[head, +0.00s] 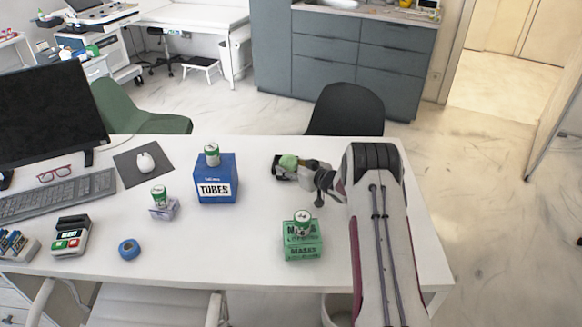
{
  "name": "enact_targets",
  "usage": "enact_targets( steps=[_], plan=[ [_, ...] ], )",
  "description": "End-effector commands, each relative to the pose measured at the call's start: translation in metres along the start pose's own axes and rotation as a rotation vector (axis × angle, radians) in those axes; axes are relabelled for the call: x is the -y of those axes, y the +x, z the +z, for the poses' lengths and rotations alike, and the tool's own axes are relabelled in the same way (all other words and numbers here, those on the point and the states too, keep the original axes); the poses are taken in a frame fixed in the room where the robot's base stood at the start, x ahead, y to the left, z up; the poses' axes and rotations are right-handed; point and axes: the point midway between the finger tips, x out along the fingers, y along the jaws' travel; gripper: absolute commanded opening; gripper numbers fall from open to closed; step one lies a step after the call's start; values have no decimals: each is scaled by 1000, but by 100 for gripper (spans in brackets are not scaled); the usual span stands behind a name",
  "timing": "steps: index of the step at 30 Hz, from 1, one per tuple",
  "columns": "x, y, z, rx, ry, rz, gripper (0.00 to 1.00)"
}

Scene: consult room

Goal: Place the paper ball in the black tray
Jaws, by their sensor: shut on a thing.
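My gripper (280,168) is over the far middle part of the white table, to the right of the blue TUBES box. It is shut on a small pale green lump (288,161), which looks like the paper ball. The dark fingers partly hide it, and its height above the table is hard to tell. I cannot make out a black tray for certain. The only flat dark thing clearly on the table is the mat (130,172) under the white mouse.
The blue TUBES box (216,184) bears a green-and-white can (212,155). A green box (303,248) with a similar can stands at the front. A third can (159,196) tops a small box. Blue tape (129,249) lies at front left. The table's middle is clear.

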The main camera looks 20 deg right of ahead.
Motion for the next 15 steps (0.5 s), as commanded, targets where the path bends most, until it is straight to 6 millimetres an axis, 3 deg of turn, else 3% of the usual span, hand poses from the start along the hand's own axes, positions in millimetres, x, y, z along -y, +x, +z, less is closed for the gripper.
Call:
enact_targets(
  steps=[5,6,7,15],
  plan=[
    [0,1,3,1,1,0,38],
    [0,1,3,0,0,0,58],
    [0,1,3,0,0,0,65],
    [0,1,2,0,0,0,65]
  ],
)
